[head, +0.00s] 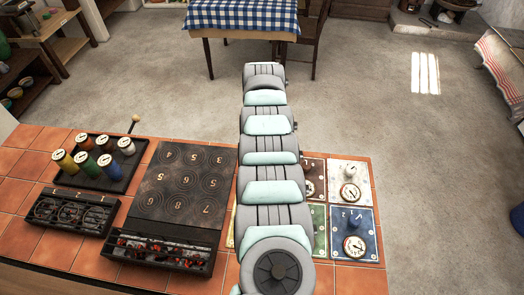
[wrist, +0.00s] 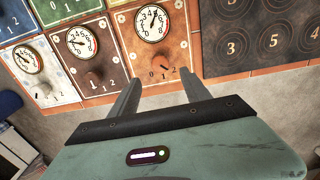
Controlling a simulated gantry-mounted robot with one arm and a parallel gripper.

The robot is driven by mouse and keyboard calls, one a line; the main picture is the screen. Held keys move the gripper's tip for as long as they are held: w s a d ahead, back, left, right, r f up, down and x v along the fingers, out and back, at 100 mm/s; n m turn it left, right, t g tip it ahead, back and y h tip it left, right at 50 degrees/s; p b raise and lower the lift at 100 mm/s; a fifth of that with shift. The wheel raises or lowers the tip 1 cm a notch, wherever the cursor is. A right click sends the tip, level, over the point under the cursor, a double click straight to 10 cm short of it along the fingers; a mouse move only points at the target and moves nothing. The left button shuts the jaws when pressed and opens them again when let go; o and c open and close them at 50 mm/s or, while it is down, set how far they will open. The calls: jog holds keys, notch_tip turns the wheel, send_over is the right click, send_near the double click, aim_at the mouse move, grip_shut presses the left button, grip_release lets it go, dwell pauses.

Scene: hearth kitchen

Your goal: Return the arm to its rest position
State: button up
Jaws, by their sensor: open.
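My arm (head: 269,150) stretches from the bottom of the head view up over the tiled counter and out above the floor. In the head view its far end hides my gripper. In the wrist view my gripper (wrist: 157,98) shows two fingers standing apart, with nothing between them. Beyond the fingers is a brown panel (wrist: 154,58) with a dial and a knob. I cannot tell how far the fingers are from it.
A black board with numbered rings (head: 180,185) lies left of my arm, beside a tray (head: 91,184) of coloured jars. Dial panels, including a blue one (head: 353,220), lie to the right. A checked-cloth table (head: 243,16) stands beyond open floor (head: 360,115).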

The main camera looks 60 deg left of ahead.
jog(key=shift+r, duration=1.05)
